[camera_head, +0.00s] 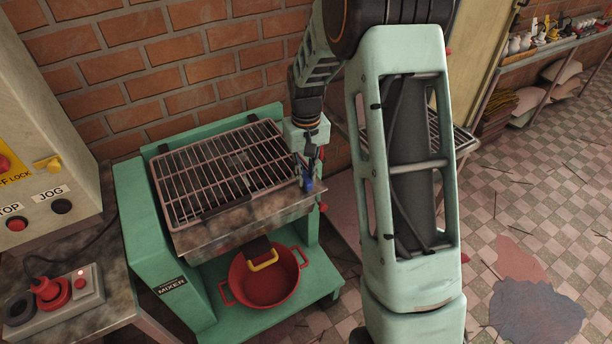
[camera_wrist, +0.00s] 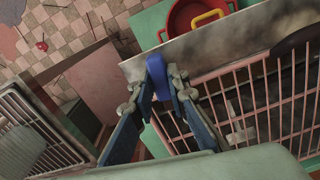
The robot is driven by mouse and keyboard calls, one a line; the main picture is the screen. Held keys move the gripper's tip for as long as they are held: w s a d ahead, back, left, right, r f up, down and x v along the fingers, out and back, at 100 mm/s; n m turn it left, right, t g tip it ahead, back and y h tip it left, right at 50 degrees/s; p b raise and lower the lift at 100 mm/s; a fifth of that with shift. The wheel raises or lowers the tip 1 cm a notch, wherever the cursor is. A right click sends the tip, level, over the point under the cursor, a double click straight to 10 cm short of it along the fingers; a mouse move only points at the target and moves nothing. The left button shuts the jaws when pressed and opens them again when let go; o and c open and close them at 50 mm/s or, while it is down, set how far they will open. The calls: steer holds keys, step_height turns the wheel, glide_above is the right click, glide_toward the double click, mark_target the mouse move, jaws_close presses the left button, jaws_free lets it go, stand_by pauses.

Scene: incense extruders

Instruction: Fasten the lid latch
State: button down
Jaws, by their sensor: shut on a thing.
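The mixer's grid lid (camera_head: 225,170) is down over the dark trough; its pinkish bars also show in the wrist view (camera_wrist: 262,88). A blue latch handle (camera_head: 308,186) is at the lid's front right corner, by the trough's metal front wall (camera_head: 240,226). My gripper (camera_head: 309,177) is at that corner, pointing down. In the wrist view, the blue handle (camera_wrist: 158,80) is between the fingertips of my gripper (camera_wrist: 162,88), which is shut on it. The fingers partly hide the handle, and I cannot tell whether the latch is engaged.
A red pot (camera_head: 262,285) stands below the trough, with a yellow handle (camera_head: 264,262) over it. A control cabinet (camera_head: 45,130) and a small switch box (camera_head: 55,300) are at left. A brick wall (camera_head: 150,60) is close behind. A wire rack (camera_wrist: 35,130) stands beside the mixer.

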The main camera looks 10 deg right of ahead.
mark_target(306, 177)
steer(key=shift+n, duration=0.8)
steer(key=c, duration=1.9)
jaws_free()
steer(key=shift+r, duration=0.1)
step_height(306, 177, up, 12)
steer(key=shift+f, duration=0.1)
